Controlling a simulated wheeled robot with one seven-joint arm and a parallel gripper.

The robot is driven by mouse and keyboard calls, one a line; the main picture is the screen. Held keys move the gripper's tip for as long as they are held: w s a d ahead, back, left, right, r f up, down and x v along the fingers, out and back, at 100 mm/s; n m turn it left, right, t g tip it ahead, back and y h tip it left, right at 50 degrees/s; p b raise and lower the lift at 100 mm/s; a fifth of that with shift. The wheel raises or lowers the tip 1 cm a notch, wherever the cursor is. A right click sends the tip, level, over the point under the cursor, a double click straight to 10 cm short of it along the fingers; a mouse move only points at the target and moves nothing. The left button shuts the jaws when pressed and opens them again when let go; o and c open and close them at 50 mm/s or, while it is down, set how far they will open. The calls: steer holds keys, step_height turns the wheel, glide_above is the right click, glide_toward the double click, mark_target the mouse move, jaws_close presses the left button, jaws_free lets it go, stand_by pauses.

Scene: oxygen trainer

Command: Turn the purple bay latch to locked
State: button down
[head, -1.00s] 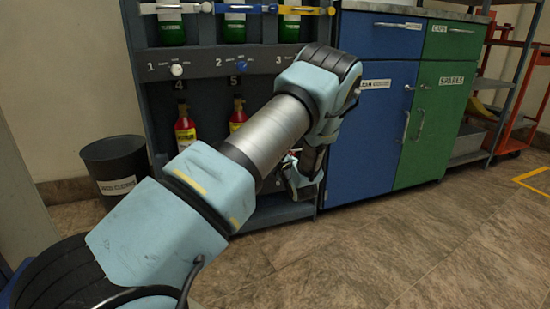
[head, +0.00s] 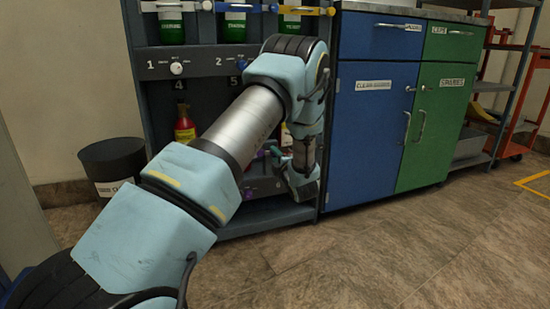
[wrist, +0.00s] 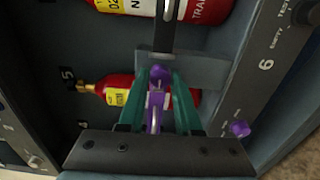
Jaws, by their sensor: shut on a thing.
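The purple bay latch (wrist: 156,76) shows in the wrist view, upright between my fingers, in front of a bay with red bottles. My gripper (wrist: 157,72) has teal fingers on either side of the latch and is shut on it. The fingers cover part of the latch, so its exact angle is hard to tell. In the head view my arm hides most of the latch, and my gripper (head: 273,152) shows only partly at the rack's lower right bay.
A purple knob (wrist: 239,129) sits on the panel marked 6, right of my fingers. A red bottle (wrist: 120,92) lies behind them. The blue cabinet (head: 370,135) stands close right of my wrist. A dark bin (head: 113,165) stands left; the front floor is clear.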

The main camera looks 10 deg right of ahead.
stand_by(0.3)
steer(key=c, duration=0.6)
jaws_free()
steer(key=s+d+p, duration=0.1)
steer(key=s+p, duration=0.2)
steer(key=s, duration=0.7)
steer(key=shift+s+d+p, duration=0.2)
steer(key=shift+s+p, duration=0.1)
steer(key=shift+s, duration=0.1)
